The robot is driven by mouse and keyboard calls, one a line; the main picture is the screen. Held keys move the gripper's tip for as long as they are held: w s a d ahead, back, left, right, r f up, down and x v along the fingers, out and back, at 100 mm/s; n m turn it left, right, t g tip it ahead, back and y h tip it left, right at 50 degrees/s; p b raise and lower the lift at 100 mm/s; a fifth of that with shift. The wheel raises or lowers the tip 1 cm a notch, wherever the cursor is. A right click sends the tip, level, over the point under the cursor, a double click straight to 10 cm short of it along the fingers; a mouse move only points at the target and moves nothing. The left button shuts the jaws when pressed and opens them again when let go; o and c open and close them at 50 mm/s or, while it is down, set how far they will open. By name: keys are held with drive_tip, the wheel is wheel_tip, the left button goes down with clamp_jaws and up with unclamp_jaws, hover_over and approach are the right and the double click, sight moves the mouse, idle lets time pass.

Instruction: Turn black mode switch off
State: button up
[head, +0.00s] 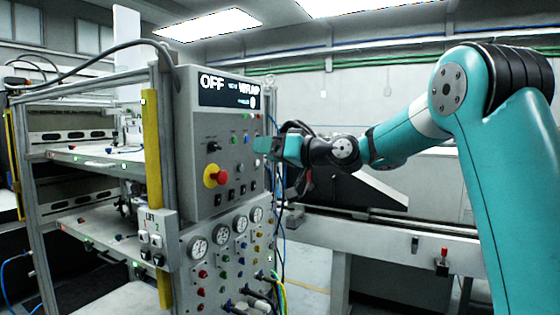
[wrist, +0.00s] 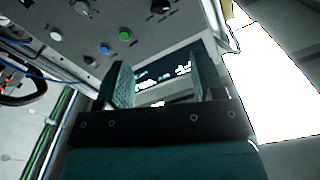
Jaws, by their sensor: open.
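The grey control panel (head: 225,130) stands left of centre in the head view. A black rotary switch (head: 213,146) sits on its face, below the display and above a red knob on a yellow base (head: 215,176). My gripper (head: 262,145) is at the panel's right edge, apart from the black switch. In the wrist view my gripper (wrist: 160,85) has its two fingers spread, with nothing held between them. A black knob (wrist: 160,6) shows at the top edge there, beyond the fingers; I cannot tell for sure that it is the same switch.
The display (head: 230,90) reads OFF at left and WRAP at right. Green (wrist: 125,33) and blue (wrist: 104,48) buttons lie near the fingers. Gauges (head: 198,248) and hoses (head: 262,290) are below the panel. A conveyor (head: 400,235) stands to the right.

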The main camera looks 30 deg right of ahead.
drive_tip(key=shift+v, duration=1.5)
